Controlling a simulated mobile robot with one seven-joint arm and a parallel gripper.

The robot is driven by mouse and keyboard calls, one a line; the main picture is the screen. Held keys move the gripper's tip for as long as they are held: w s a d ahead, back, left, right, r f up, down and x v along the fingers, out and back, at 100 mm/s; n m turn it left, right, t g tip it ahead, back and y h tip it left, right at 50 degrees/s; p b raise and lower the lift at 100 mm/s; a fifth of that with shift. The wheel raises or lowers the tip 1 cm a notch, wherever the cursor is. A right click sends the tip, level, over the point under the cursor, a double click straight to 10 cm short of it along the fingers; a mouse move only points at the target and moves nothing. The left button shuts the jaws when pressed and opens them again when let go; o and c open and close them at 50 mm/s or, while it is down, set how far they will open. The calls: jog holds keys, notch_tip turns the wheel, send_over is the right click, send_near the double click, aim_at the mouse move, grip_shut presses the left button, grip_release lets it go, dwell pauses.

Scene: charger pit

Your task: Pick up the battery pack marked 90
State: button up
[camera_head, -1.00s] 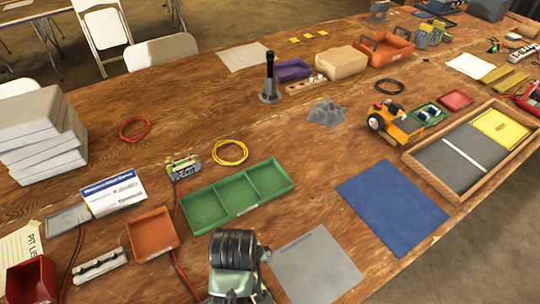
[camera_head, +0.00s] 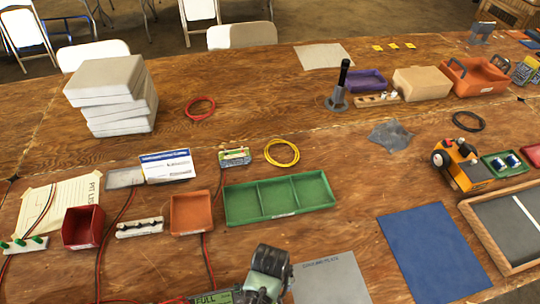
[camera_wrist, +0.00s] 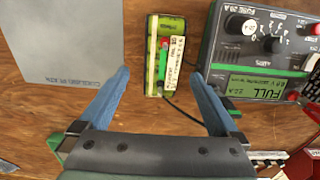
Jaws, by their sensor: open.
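A small yellow-green battery pack (camera_wrist: 154,60) lies on the wood in the wrist view, with a pale label strip and a green part on it. The label's print is too small to read, so I cannot tell whether it says 90. A dark lead runs from the pack. My gripper (camera_wrist: 160,76) is open, its two blue fingers apart and empty, with the pack ahead between their tips. In the head view my arm's end shows at the bottom, and the pack there is hidden or out of frame. A charger (camera_wrist: 262,50) beside the pack reads FULL.
A grey plate (camera_wrist: 65,40) lies left of the pack in the wrist view. In the head view a green three-part tray (camera_head: 280,200), an orange bin (camera_head: 190,213) and a red bin (camera_head: 82,227) stand nearby. A blue mat (camera_head: 430,250) lies at right.

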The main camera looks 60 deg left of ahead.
jog(key=f, duration=0.4)
jog(key=shift+s+d+f, duration=0.2)
jog(key=shift+s+d, duration=0.1)
jog(key=shift+d, duration=0.05)
grip_shut()
jog(key=shift+r, duration=0.1)
